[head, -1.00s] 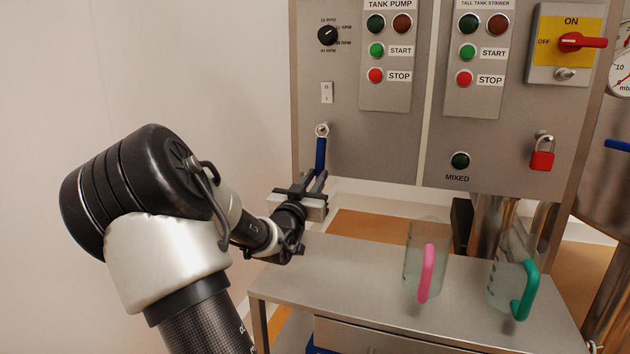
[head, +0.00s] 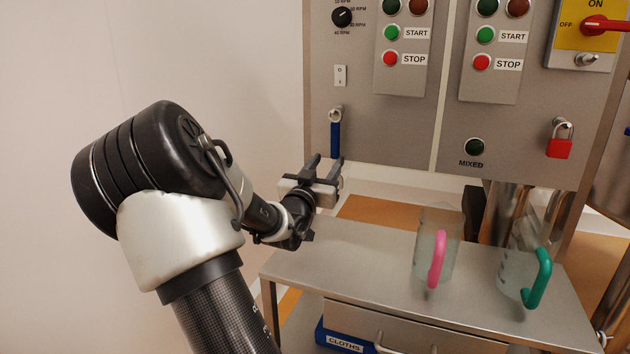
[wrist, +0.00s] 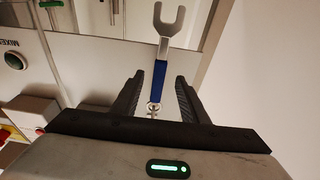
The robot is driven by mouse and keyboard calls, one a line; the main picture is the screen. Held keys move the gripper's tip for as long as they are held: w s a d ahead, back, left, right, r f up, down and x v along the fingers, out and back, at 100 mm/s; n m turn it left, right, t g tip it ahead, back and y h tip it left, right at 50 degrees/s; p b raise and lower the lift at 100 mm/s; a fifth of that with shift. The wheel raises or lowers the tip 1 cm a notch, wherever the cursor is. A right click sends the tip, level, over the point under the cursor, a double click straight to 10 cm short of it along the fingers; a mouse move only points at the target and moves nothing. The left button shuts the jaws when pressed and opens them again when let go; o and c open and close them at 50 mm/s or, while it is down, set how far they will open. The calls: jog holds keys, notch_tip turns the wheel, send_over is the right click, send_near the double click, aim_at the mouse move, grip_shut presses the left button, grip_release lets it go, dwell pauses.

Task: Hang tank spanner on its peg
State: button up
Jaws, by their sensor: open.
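The tank spanner (head: 335,138) hangs on the grey panel, its ring end up at the peg (head: 335,114) and its blue handle pointing down. The wrist view shows the blue handle (wrist: 160,80) and the silver forked end (wrist: 168,28); in the head view the lower end is hidden behind my gripper. My gripper (head: 327,161) is open just below and in front of the handle. In the wrist view the spanner shows between the two spread fingers (wrist: 160,78), touching neither that I can see.
A steel table (head: 350,258) stands below the panel. On it are a clear jug with a pink handle (head: 437,260) and one with a green handle (head: 537,280). A red padlock (head: 560,147) hangs on the panel at right. Open space lies left of the panel.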

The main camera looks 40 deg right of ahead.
jog(key=p+v, duration=0.1)
jog(key=v, duration=1.6)
jog(key=w+a+f+n+t+y, duration=0.1)
jog(key=w+a+f+t+y, duration=0.1)
jog(key=w+a+f+y, duration=0.5)
jog(key=s+a+r+n+y, duration=0.25)
jog(key=a+y, duration=0.25)
jog(key=a, duration=0.3)
jog(key=s+a+r+n+y, duration=0.1)
jog(key=a+n+y, duration=0.2)
jog(key=a+y, duration=0.3)
jog(key=s+a+r+n+g, duration=0.1)
jog(key=s+a+n+g, duration=0.2)
jog(key=s, duration=0.6)
jog(key=s+a+r+n+g, duration=0.1)
jog(key=s+a+n+g, duration=0.2)
jog(key=s, duration=0.7)
notch_tip(320, 180, up, 17)
jog(key=p, duration=1.7)
jog(key=shift+s+a, duration=0.2)
jog(key=shift+s, duration=0.15)
